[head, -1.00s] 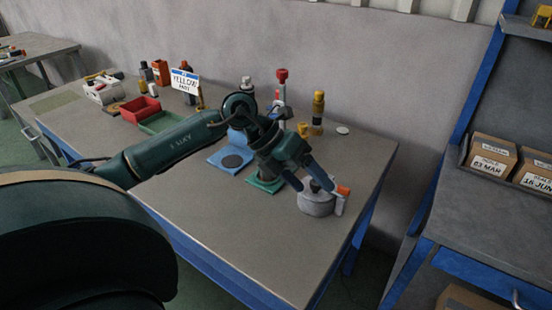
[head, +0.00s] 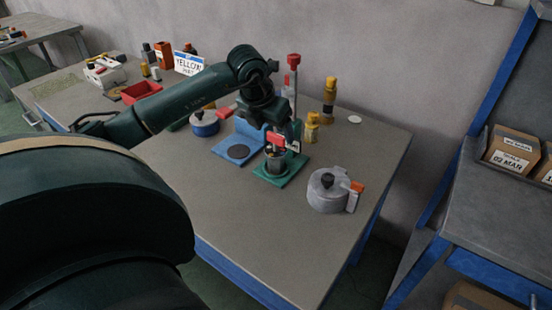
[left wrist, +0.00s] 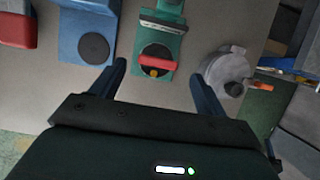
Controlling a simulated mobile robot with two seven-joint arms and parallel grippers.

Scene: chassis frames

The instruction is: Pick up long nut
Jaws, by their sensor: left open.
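I cannot pick out a long nut with certainty in either view. My left gripper (head: 283,134) is open and empty, pointing down at the green stand (head: 293,172). In the left wrist view its two fingers (left wrist: 156,86) are spread, with the green stand (left wrist: 163,22) beyond them. On that stand is a dark round part with a red bar (left wrist: 155,62) across it and a small yellow piece (left wrist: 153,72) below. The red bar (head: 276,138) also shows in the head view, partly behind the gripper. My right gripper is out of view.
A grey round pot (head: 323,195) with an orange-tipped part stands right of the green stand. A blue stand (head: 225,147) is to its left. Yellow bottles (head: 312,128) and a red-topped post (head: 294,60) stand behind. The front tabletop is clear.

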